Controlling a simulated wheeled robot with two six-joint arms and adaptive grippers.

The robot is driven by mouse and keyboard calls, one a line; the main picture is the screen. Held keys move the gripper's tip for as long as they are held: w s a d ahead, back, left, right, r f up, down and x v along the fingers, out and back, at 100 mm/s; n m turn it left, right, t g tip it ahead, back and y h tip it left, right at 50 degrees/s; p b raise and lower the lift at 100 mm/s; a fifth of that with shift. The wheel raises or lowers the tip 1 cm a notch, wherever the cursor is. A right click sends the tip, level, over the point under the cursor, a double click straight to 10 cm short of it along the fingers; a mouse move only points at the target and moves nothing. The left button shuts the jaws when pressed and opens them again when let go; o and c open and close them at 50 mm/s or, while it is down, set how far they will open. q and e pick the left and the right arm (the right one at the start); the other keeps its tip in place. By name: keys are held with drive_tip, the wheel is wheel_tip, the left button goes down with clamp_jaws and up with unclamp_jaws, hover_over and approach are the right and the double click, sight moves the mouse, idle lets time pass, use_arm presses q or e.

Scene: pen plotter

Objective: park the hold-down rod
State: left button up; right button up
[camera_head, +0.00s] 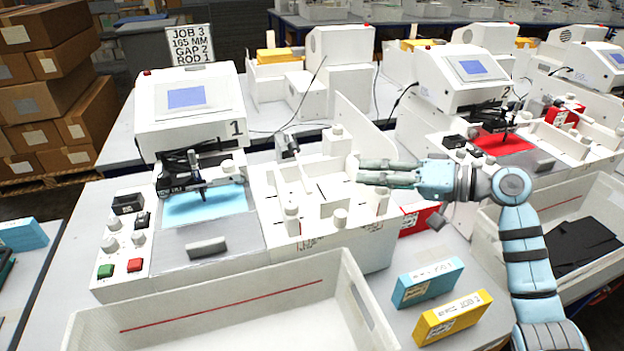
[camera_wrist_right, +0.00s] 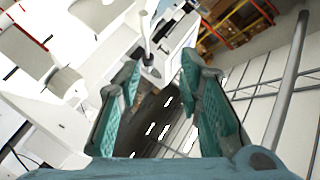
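The white rack (camera_head: 335,237) with several upright posts stands right of plotter 1 (camera_head: 188,110). I cannot tell for sure which part is the hold-down rod. A slim grey rod (camera_wrist_right: 146,42) with a rounded end shows beyond the fingertips in the right wrist view. My right gripper (camera_head: 362,171) points left over the right side of the rack. In the wrist view (camera_wrist_right: 160,64) its fingers are apart with nothing held between them. The sign (camera_head: 191,46) reads job 3, 165 mm, gap 2, rod 1. My left gripper is out of view.
A white bin (camera_head: 215,312) stands in front. Blue (camera_head: 428,283) and yellow (camera_head: 452,318) boxes lie on the bench to its right. A red box (camera_head: 416,220) is under my right gripper. Plotter 2 (camera_head: 462,78) stands at the right. Cardboard boxes (camera_head: 45,100) are stacked at left.

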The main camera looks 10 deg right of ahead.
drive_tip(key=f, duration=0.2)
drive_tip(key=b, duration=0.2)
approach(299, 163)
drive_tip(key=a+f, duration=0.1)
drive_tip(key=a, duration=0.1)
drive_tip(key=a+f, duration=0.1)
drive_tip(key=a, duration=0.1)
drive_tip(key=a+f, duration=0.2)
drive_tip(key=shift+w, duration=0.15)
drive_tip(key=shift+c, duration=0.3)
clamp_jaws()
drive_tip(key=shift+r, duration=0.1)
